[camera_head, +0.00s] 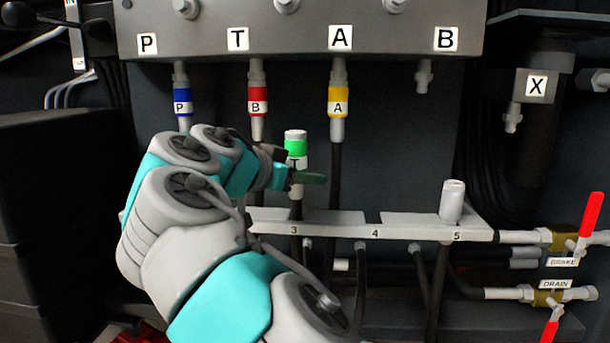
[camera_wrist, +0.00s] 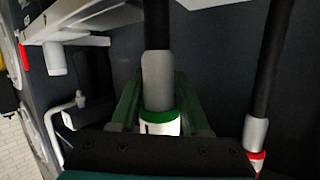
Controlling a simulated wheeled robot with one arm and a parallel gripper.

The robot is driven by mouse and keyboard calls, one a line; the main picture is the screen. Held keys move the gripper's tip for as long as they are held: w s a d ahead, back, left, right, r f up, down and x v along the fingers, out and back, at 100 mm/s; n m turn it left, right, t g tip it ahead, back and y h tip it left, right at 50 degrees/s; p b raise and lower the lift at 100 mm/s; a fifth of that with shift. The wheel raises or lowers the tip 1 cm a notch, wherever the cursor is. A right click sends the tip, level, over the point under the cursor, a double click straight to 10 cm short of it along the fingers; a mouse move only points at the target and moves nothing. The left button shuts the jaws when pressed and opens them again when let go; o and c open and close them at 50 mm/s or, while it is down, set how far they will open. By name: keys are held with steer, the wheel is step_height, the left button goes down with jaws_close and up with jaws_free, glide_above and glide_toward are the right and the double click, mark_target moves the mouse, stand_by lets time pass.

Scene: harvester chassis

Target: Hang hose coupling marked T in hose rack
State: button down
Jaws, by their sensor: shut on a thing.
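The hose coupling marked T (camera_head: 296,144) has a green band, a pale cap and a label partly hidden by my gripper. My gripper (camera_head: 300,178) is shut on it, and it stands roughly upright. In the wrist view, my gripper (camera_wrist: 162,108) has its fingers on both sides of the coupling (camera_wrist: 157,82), and a black hose runs away from it. The hose rack (camera_head: 400,228) is a pale ledge with numbers 3, 4 and 5. The coupling is above the rack near number 3; I cannot tell whether its hose is in that slot.
Blue P (camera_head: 182,103), red B (camera_head: 258,101) and yellow A (camera_head: 338,102) couplings hang from the port block (camera_head: 290,40); the red one is under port T. Another pale fitting (camera_head: 453,200) stands at slot 5. Red-handled valves (camera_head: 590,213) are at right. Slot 4 looks free.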

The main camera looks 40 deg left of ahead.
steer(key=shift+f+b, duration=0.9)
steer(key=shift+f, duration=0.65)
steer(key=shift+f, duration=0.1)
stand_by(0.5)
step_height(320, 180, up, 6)
steer(key=p, duration=0.7)
steer(key=shift+f, duration=0.15)
stand_by(0.6)
steer(key=shift+f, duration=0.15)
